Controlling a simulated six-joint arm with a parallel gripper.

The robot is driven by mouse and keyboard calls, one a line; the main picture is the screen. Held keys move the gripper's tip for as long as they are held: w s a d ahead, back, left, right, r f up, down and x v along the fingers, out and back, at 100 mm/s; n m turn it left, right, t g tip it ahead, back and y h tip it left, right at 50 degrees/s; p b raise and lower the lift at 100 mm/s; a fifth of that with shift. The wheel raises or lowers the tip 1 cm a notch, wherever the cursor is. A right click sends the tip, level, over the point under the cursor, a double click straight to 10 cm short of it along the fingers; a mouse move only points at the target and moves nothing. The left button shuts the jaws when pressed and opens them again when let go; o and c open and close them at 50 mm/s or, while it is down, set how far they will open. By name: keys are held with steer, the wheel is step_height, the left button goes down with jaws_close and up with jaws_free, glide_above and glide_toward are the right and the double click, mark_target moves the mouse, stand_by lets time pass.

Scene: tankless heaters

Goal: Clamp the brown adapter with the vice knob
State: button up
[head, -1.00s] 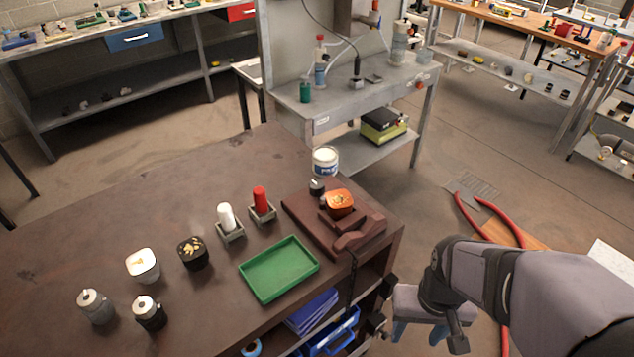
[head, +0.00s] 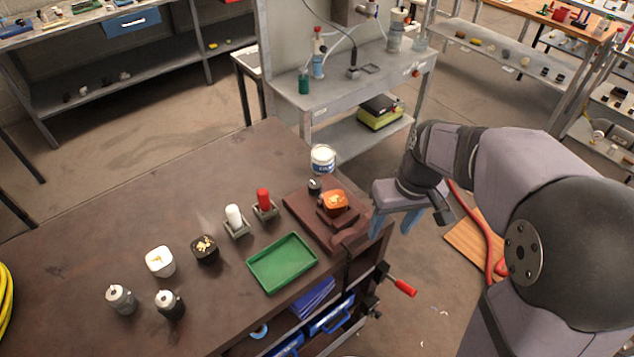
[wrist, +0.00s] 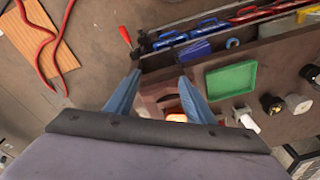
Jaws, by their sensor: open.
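A dark brown vice (head: 304,205) sits at the right corner of the bench. An orange-brown block (head: 334,202), which looks like the adapter, rests on it; whether the jaws touch it cannot be told. The vice knob, a red-handled crank (head: 402,287), sticks out below the bench's front edge; it also shows in the wrist view (wrist: 125,35). My gripper (head: 393,224) is open and empty, just right of the vice and above the knob.
A green tray (head: 283,263) lies left of the vice. White and red bottles (head: 234,216) in holders, black and white pots and two grey canisters stand further left. A white tub (head: 322,158) stands behind the vice. Blue bins (head: 330,312) sit under the bench.

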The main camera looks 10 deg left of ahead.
mark_target(315, 184)
steer(key=w+a+f+n+b, duration=0.1)
steer(key=w+a+b, duration=0.1)
steer(key=w, duration=0.2)
steer(key=w+a+n+y+b, duration=0.1)
steer(key=w+a+n+b, duration=0.1)
steer(key=w+a, duration=0.1)
steer(key=w+a+f+n+b, duration=0.1)
steer(key=w+a+b, duration=0.1)
steer(key=w+a, duration=0.1)
steer(key=shift+w+a+f+t, duration=0.1)
steer(key=shift+w+f+t, duration=0.1)
steer(key=shift+w, duration=0.25)
steer(key=shift+w+a+f+t, duration=0.1)
steer(key=shift+w+t, duration=0.1)
steer(key=shift+w, duration=0.25)
steer(key=w+a+n+y+b, duration=0.2)
steer(key=w+a+n+b, duration=0.2)
steer(key=w+a, duration=0.25)
steer(key=shift+t, duration=0.3)
steer(key=shift+s+a+p+x, duration=0.15)
steer(key=shift+p+x, duration=0.1)
steer(key=shift+x, duration=1)
steer(key=shift+s+p+x, duration=0.15)
steer(key=shift+p+x, duration=0.05)
steer(key=shift+x, duration=1.1)
steer(key=shift+s+a+p+x, duration=0.1)
steer(key=shift+p+x, duration=0.15)
steer(key=shift+x, duration=1)
steer(key=c, duration=1.1)
